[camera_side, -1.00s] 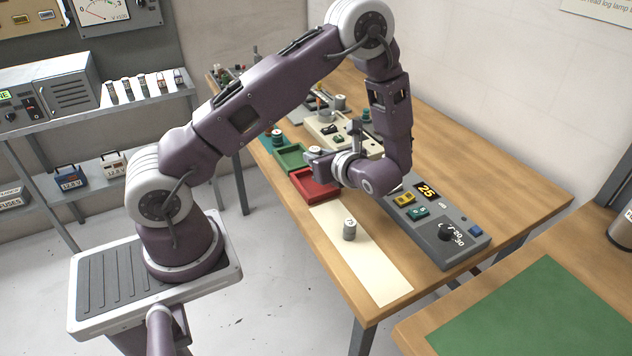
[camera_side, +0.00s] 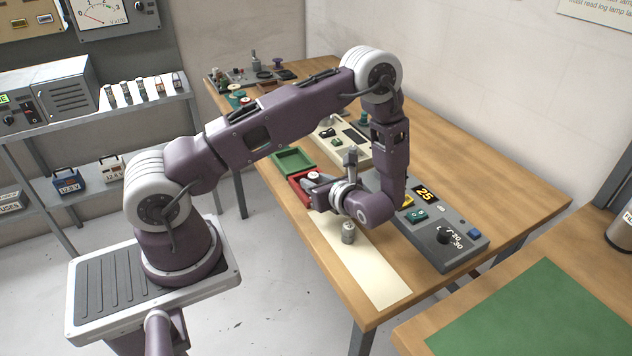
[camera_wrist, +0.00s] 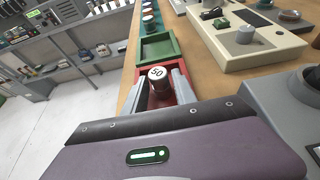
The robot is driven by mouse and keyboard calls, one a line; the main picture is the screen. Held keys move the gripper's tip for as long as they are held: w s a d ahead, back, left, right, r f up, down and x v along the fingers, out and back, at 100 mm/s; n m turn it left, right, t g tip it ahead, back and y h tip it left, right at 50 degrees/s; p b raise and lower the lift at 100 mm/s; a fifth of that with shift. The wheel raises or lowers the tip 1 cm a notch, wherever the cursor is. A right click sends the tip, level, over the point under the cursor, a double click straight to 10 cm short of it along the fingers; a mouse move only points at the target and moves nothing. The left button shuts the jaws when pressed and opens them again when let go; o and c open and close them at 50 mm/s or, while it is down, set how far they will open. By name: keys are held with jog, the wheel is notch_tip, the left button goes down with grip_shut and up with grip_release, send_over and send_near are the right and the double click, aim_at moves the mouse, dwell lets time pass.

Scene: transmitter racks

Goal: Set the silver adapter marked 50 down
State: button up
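My gripper (camera_wrist: 162,92) is shut on the silver adapter marked 50 (camera_wrist: 157,74). The adapter is upright between the fingers, its white top with the black 50 facing the wrist camera. In the side view the adapter (camera_side: 314,176) is at the fingertips of my gripper (camera_side: 316,181), over or beside the red tray (camera_side: 297,188). I cannot tell how high its base is, as the fingers hide it. The red tray (camera_wrist: 176,74) shows behind the adapter in the wrist view.
A green tray (camera_side: 293,160) lies behind the red one. A second silver adapter (camera_side: 348,233) stands on a cream strip (camera_side: 378,275), whose front part is bare. A grey console (camera_side: 445,240) showing 25 stands to the right.

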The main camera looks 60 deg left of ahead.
jog(key=shift+r, duration=0.15)
jog(key=v, duration=1.1)
jog(key=shift+d, duration=0.1)
jog(key=shift+d+r, duration=0.2)
jog(key=shift+d, duration=0.1)
jog(key=s+r+n+g+h, duration=0.1)
jog(key=s+r+n+h, duration=0.25)
jog(key=r, duration=0.25)
jog(key=s+r+n+g+h, duration=0.1)
jog(key=s+r+n+h, duration=0.1)
jog(key=s+r+n, duration=0.3)
jog(key=s+d+r+n+t+h, duration=0.7)
jog(key=s+d+r+n+h, duration=0.1)
jog(key=s+d+r+n, duration=0.1)
jog(key=shift+s+r+t, duration=0.15)
jog(key=shift+r+t, duration=0.15)
jog(key=shift+r, duration=0.25)
jog(key=shift+d+n, duration=0.15)
jog(key=shift+n, duration=0.1)
